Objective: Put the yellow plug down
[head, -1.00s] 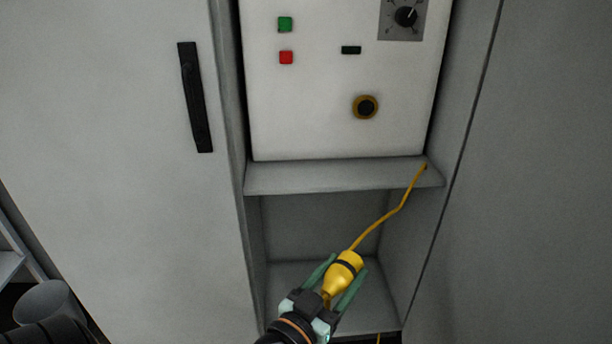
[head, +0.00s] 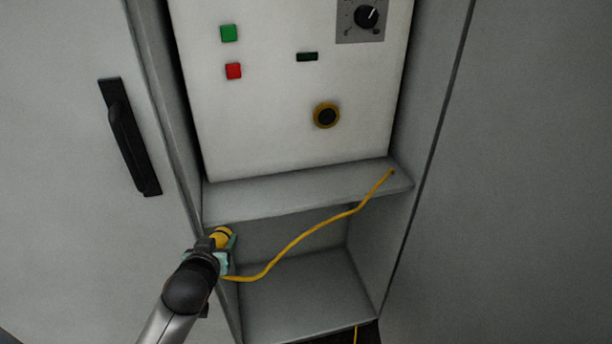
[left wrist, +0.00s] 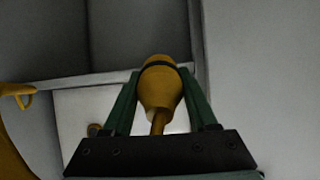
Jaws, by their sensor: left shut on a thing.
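The yellow plug (head: 221,236) with its dark band is held in my left gripper (head: 228,243), at the left side of the open recess under the control panel. In the left wrist view the plug (left wrist: 160,85) sits between the two green fingers of the gripper (left wrist: 160,88), which are shut on it. A yellow cable (head: 300,238) sags from near the gripper and rises to the right end of the ledge. My right gripper is not in view.
The recess floor (head: 305,297) is bare. A grey ledge (head: 300,192) runs above it, under the white panel (head: 270,130) with buttons and a knob. A socket-like round fitting (head: 326,115) is on the panel. A door with a black handle (head: 130,137) stands at left.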

